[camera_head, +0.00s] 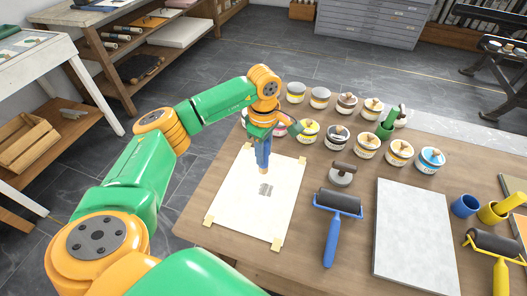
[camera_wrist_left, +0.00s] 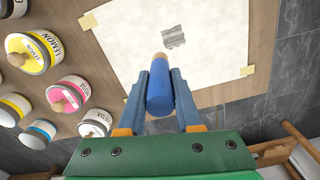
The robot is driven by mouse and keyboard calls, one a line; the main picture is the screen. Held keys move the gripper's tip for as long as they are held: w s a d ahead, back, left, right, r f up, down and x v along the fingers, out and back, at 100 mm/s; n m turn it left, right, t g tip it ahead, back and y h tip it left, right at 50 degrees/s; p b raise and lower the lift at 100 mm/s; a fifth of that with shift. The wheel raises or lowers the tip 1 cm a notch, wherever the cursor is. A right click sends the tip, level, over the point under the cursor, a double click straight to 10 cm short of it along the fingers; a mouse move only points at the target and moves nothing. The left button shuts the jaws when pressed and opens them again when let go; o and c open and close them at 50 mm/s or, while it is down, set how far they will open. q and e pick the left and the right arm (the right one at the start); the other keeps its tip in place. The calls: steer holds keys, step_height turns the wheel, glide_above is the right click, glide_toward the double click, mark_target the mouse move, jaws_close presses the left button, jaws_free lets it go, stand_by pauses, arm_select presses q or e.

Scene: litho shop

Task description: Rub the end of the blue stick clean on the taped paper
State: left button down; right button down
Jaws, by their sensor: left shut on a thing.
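The taped paper (camera_head: 240,206) is a pale sheet on the wooden table, held by tape at its corners. A small patch of grey marks (camera_head: 266,190) lies near its middle and also shows in the left wrist view (camera_wrist_left: 174,38). My left gripper (camera_head: 263,150) is over the paper, shut on the blue stick (camera_wrist_left: 160,92). The stick points down, and its tan end (camera_head: 264,170) is close to the marks. I cannot tell whether the end touches the paper. My right gripper is in neither view.
Several ink tins (camera_head: 337,136) stand in rows behind and right of the paper. A blue-handled roller (camera_head: 331,240), a grey slab (camera_head: 414,240) and a blue cup (camera_head: 465,206) lie to the right. A round weight-like tool (camera_head: 341,178) stands nearby.

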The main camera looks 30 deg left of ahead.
arm_select(q)
step_height(320, 180, up, 4)
steer(key=p, duration=0.2)
steer(key=shift+w+a+f+p, duration=0.1)
steer(key=shift+f+p, duration=0.05)
steer(key=shift+p, duration=0.15)
